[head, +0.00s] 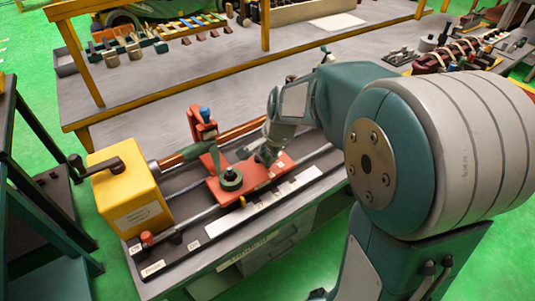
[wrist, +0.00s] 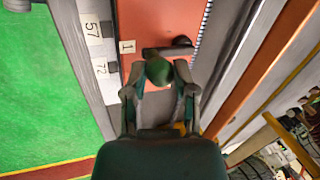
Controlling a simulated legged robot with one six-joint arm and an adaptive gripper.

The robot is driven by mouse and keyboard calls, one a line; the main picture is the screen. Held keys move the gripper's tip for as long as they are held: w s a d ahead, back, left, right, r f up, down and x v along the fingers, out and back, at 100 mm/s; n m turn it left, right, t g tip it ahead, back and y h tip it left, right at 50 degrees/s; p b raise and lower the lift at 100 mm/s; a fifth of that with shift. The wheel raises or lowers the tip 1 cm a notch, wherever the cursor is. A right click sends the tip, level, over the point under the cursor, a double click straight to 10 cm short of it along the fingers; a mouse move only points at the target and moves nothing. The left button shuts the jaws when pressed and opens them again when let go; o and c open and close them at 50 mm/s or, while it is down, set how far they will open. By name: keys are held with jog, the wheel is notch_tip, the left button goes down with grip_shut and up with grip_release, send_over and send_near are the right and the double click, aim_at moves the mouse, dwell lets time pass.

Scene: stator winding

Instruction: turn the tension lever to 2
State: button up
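The tension lever is a short dark arm (wrist: 168,52) with a round green knob (wrist: 157,70), set on the orange-red plate (wrist: 160,24). A white label reading 1 (wrist: 127,46) lies to the left of the lever's arm. My gripper (wrist: 158,72) has a finger on each side of the knob, close to it. I cannot tell whether both pads touch it. In the head view my gripper (head: 266,156) is low over the red plate (head: 222,190), and the lever there is mostly hidden behind it. No label reading 2 is readable near the lever.
A yellow box with a crank (head: 126,186) stands at the bench's left end. A red-knobbed lever (head: 148,238) is at the front left. White labels line the bench front.

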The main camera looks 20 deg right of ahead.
jog(key=shift+d, duration=0.1)
grip_shut()
jog(key=n, duration=0.1)
jog(key=d+n, duration=0.1)
jog(key=n, duration=0.1)
jog(key=shift+w+g+y, duration=0.3)
jog(key=shift+w+y, duration=0.05)
jog(key=shift+y, duration=0.05)
jog(key=shift+w+d+n+g+y, duration=0.15)
jog(key=shift+w+d+n, duration=0.05)
jog(key=shift+n, duration=0.6)
jog(key=shift+w+d+n+g+y, duration=0.1)
jog(key=shift+w+d+n+g, duration=0.15)
jog(key=shift+n, duration=0.55)
jog(key=shift+w+d+n+g+y, duration=0.1)
jog(key=shift+w+d+n+y, duration=0.1)
jog(key=shift+n, duration=0.6)
jog(key=o, duration=0.9)
grip_release()
jog(key=shift+o, duration=0.2)
jog(key=shift+r, duration=0.1)
jog(key=v, duration=1.1)
jog(key=shift+r, duration=0.3)
